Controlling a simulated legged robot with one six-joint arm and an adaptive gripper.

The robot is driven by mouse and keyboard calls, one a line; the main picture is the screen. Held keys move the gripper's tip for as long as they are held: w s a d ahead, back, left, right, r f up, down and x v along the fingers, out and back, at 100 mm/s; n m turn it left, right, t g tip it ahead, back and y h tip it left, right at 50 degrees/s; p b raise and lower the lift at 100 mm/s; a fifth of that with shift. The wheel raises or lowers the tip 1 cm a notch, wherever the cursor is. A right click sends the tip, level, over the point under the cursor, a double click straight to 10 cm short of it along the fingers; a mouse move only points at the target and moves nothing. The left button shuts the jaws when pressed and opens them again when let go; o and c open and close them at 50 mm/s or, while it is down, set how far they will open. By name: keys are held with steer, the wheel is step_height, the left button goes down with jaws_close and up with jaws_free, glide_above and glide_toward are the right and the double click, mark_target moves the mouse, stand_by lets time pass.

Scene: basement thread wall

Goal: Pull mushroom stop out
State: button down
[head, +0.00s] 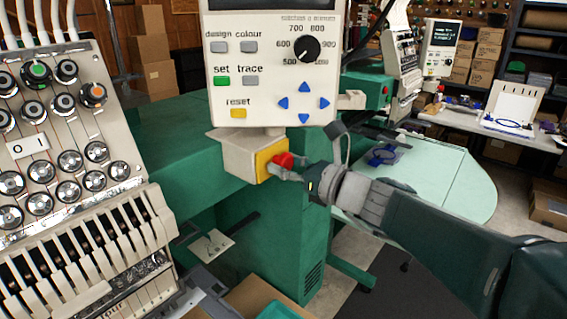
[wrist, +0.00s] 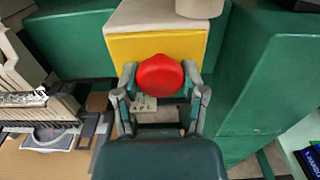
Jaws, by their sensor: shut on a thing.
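The red mushroom stop (head: 284,161) sits on the yellow face (head: 264,163) of a cream box below the control panel in the head view. In the wrist view the red stop (wrist: 160,76) shows as a round cap in front of the yellow face (wrist: 120,47). My gripper (head: 288,171) reaches in from the right and is shut on the stop. In the wrist view my gripper's fingers (wrist: 160,88) stand on the left and right sides of the cap. The stem behind the cap is hidden.
The control panel (head: 270,70) with a dial and buttons hangs just above the stop box. A green machine body (head: 265,235) stands below and behind. A machine head with rows of knobs (head: 60,150) fills the left. A pale green table (head: 430,180) lies behind my arm.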

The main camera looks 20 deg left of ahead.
steer(key=shift+d, duration=0.2)
steer(key=shift+c, duration=0.7)
jaws_free()
steer(key=shift+d, duration=0.15)
steer(key=v, duration=1.2)
steer(key=shift+s, duration=0.1)
